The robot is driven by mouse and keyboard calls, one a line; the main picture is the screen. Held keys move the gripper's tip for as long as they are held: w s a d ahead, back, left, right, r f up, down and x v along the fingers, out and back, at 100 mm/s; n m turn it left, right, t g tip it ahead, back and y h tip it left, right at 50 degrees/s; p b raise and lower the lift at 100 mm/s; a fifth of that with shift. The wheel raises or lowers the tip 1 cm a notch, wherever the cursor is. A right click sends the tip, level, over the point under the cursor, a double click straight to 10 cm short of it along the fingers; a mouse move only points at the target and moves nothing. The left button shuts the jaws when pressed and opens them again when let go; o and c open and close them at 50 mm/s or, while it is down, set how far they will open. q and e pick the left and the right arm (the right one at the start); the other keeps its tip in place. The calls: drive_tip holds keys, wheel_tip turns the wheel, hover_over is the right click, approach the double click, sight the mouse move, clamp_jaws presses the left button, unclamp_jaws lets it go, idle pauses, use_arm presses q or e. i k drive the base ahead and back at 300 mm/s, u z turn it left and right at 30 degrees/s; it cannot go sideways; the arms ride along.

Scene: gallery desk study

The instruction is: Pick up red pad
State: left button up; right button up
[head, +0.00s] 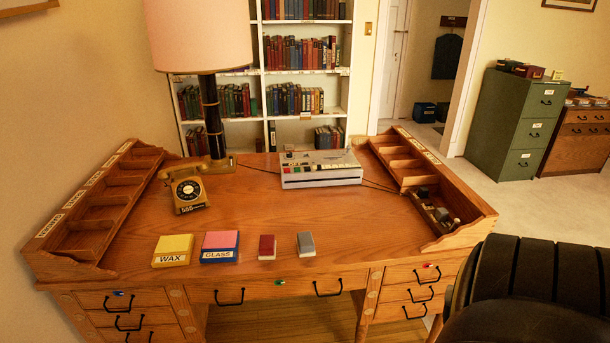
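The red pad (267,247) is a small dark red block with a pale front face, lying on the wooden desk (285,215) near its front edge. To its right is a similar grey pad (306,244). To its left are a pink-topped blue block labelled GLASS (220,247) and a yellow block labelled WAX (173,250). The red pad stands apart from its neighbours, and nothing covers it. Neither of my grippers is in view.
A gold telephone (188,190), a lamp (213,120) and a grey keyed machine (320,168) stand farther back. Compartment racks (100,205) line both desk sides. The desk middle is clear.

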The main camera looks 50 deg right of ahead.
sight(268, 243)
drive_tip(key=z, duration=1.05)
drive_tip(key=k, duration=0.25)
drive_tip(key=z, duration=0.5)
drive_tip(key=i, duration=0.4)
drive_tip(key=u, duration=0.1)
